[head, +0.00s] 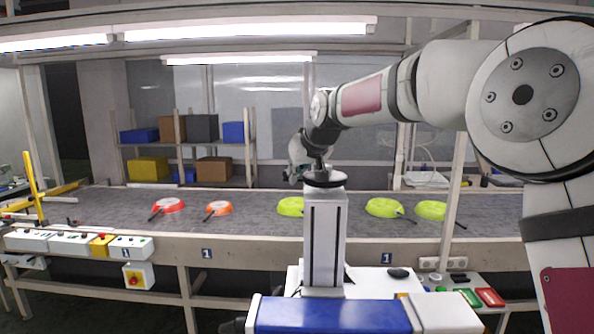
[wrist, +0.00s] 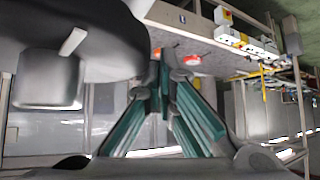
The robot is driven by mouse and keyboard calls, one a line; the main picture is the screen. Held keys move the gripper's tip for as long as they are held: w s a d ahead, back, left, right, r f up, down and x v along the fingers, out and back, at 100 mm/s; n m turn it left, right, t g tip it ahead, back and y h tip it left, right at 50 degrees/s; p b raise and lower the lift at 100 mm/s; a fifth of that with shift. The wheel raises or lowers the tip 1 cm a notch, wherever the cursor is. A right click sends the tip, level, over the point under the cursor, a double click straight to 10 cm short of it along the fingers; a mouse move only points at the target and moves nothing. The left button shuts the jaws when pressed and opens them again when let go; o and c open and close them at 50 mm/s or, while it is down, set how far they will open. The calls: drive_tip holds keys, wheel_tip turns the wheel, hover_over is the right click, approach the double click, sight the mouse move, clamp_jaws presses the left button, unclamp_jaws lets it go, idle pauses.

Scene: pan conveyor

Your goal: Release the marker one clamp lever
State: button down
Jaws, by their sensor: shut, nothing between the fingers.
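Blue marker plates with a white 1 sit on the conveyor's front rail, one left of centre (head: 207,254) and one right of centre (head: 387,258). A blue marker also shows small in the wrist view (wrist: 183,18), its number too small to read. I cannot make out a clamp lever for certain at either marker. A tall yellow bar (head: 33,188) stands tilted at the far left. My gripper (head: 294,174) is above the conveyor's far side, partly hidden behind my own column. Its teal fingers (wrist: 161,62) converge and are shut, holding nothing.
Orange-red pans (head: 168,205) and lime-green pans (head: 385,207) lie on the grey conveyor (head: 255,226). White control boxes (head: 75,242) line the front rail at left. A shelf with bins (head: 200,127) stands behind. Grey belt between the pan groups is bare.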

drive_tip(key=shift+w+a+m+t+h+b, duration=0.15)
drive_tip(key=shift+w+a+m+h+b, duration=0.1)
drive_tip(key=shift+m+h+b, duration=0.3)
drive_tip(key=shift+w+a+m+t+h+b, duration=0.2)
drive_tip(key=shift+m+h+b, duration=0.15)
drive_tip(key=shift+m, duration=0.3)
drive_tip(key=w+m+h+b, duration=0.1)
drive_tip(key=m+h, duration=0.1)
drive_tip(key=w+m+h+b, duration=0.1)
drive_tip(key=m+h, duration=0.1)
drive_tip(key=m, duration=0.1)
drive_tip(key=w+m+g+h+b, duration=0.1)
drive_tip(key=m+h, duration=0.1)
drive_tip(key=shift+w+a+f+m, duration=0.1)
drive_tip(key=shift+w+a+m, duration=0.3)
drive_tip(key=shift+w+d+b, duration=0.3)
drive_tip(key=shift+w+b, duration=0.4)
drive_tip(key=shift+b, duration=0.05)
drive_tip(key=shift+d, duration=0.1)
drive_tip(key=shift+s+d+p, duration=0.5)
drive_tip(key=shift+s+p, duration=0.05)
idle(0.4)
